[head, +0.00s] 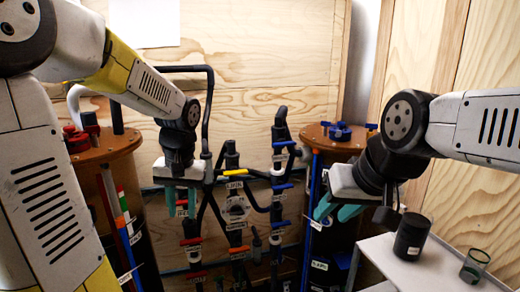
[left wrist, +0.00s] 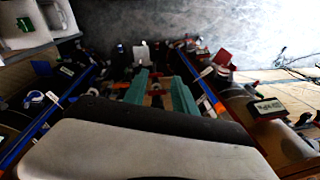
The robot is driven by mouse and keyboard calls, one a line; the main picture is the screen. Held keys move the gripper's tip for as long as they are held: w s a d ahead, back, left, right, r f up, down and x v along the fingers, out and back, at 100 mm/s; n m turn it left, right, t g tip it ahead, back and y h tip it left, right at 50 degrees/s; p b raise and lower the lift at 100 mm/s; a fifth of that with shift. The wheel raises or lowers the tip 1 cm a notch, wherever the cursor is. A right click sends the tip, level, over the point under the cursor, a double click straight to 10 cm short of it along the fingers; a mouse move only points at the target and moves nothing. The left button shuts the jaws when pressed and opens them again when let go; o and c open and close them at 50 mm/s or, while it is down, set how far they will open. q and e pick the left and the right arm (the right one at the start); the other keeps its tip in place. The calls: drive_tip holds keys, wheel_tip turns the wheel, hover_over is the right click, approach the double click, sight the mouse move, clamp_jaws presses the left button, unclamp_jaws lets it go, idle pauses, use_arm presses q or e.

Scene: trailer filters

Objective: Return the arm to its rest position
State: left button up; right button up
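My left gripper (head: 181,202) hangs pointing down in front of the black pipe assembly (head: 236,207) in the head view. Its two teal fingers are apart. In the left wrist view the fingers of this gripper (left wrist: 159,92) also stand apart, with no held object visible between them. My right gripper (head: 337,210) is tilted down in front of the right-hand cylinder with the blue fitting. Its teal fingers look apart, and I see nothing held in them.
A brown-topped cylinder (head: 104,146) with red fittings stands left, and another (head: 322,139) with a blue fitting (head: 340,131) stands right. A black jar (head: 411,237) and a dark green cup (head: 474,265) are on the white table (head: 440,274) at lower right. Wooden panels close the back.

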use_arm(q)
drive_tip(key=s+d+r+m+t+h, duration=0.1)
drive_tip(key=s+d+r+t+h, duration=0.2)
drive_tip(key=s, duration=0.8)
wheel_tip(320, 180, up, 4)
drive_tip(key=shift+s+d+r+t, duration=0.1)
drive_tip(key=shift+s+d+t, duration=0.2)
drive_tip(key=shift+d+t, duration=0.85)
drive_tip(key=shift+a, duration=0.15)
